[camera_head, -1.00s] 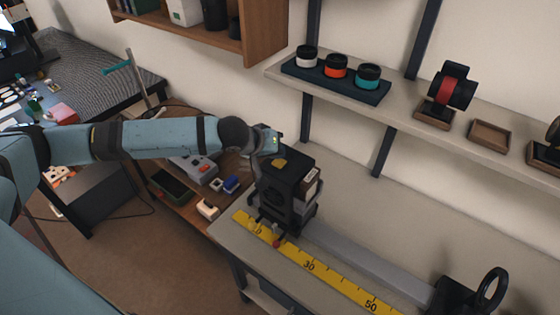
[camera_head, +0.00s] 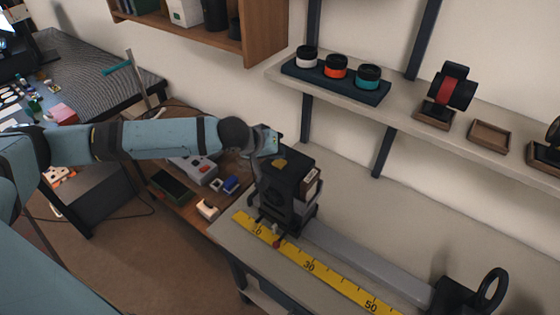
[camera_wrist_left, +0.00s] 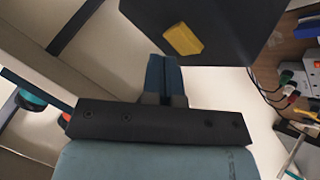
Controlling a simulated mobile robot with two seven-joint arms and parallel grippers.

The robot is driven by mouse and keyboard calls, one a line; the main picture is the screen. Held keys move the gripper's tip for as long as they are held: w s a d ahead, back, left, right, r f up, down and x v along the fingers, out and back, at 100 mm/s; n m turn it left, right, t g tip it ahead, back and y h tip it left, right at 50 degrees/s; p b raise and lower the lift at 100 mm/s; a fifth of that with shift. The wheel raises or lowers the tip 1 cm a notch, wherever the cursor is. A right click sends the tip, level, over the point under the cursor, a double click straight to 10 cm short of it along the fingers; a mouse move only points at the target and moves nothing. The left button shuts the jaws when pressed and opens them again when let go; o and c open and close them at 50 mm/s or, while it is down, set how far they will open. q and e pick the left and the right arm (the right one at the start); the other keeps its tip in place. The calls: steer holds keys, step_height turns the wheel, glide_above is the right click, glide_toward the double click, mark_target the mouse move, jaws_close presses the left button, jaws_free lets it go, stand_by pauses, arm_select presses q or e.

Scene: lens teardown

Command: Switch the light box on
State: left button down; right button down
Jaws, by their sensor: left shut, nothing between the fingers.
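The light box (camera_head: 293,188) is a black box on a stand at the left end of the rail on the bench. A yellow switch (camera_head: 279,163) sits on its top; it also shows in the left wrist view (camera_wrist_left: 183,38). My left gripper (camera_head: 268,152) is at the back left of the box top, close to the switch. In the left wrist view its narrow fingers (camera_wrist_left: 163,68) are shut and empty, just short of the yellow switch. Contact with the box cannot be told. My right gripper is not in view.
A yellow scale (camera_head: 309,266) runs along the bench front beside a grey rail (camera_head: 370,264). A shelf (camera_head: 400,112) with coloured-ring lenses hangs above. A low wooden table (camera_head: 185,205) with small devices stands left of the bench. The bench top behind the rail is clear.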

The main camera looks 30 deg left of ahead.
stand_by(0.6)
arm_select(q)
steer(key=shift+f, duration=0.1)
steer(key=shift+f, duration=0.3)
stand_by(0.3)
steer(key=shift+r+p, duration=0.45)
steer(key=shift+p, duration=0.45)
